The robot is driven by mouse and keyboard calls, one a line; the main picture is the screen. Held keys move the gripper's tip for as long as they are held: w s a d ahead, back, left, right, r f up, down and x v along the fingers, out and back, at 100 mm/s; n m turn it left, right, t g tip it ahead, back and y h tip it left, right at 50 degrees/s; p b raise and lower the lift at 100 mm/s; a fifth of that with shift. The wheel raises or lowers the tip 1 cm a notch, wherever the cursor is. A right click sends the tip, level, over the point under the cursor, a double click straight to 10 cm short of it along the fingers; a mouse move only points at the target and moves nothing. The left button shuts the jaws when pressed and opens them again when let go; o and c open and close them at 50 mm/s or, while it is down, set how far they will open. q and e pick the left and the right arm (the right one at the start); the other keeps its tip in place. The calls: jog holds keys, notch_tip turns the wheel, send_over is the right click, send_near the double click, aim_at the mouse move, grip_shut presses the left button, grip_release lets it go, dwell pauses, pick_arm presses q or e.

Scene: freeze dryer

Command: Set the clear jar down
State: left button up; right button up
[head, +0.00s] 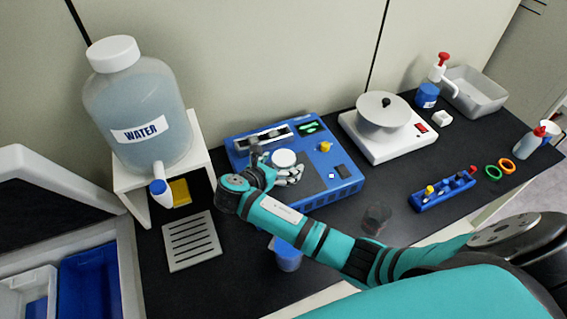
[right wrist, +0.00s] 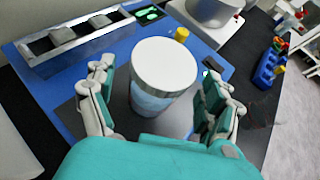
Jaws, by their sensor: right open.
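The clear jar, with a white lid (head: 284,158), stands upright on the dark top of a blue device (head: 345,188). In the right wrist view its pale bluish, see-through body (right wrist: 152,103) shows below the lid (right wrist: 165,65). My right gripper (head: 285,174) is open, with its fingers on either side of the jar. In the right wrist view the gripper (right wrist: 158,95) shows gaps between both fingers and the jar. The jar's lower end is partly hidden by the gripper in the head view. My left gripper is not in view.
A large water tank (head: 138,110) stands on a white stand at left. A white hot plate (head: 390,145) with a pot is right of the device. A dark see-through cup (head: 376,218) and a blue rack (head: 441,192) stand in front.

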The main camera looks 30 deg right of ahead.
jog(key=b+v, duration=0.1)
jog(key=v, duration=0.9)
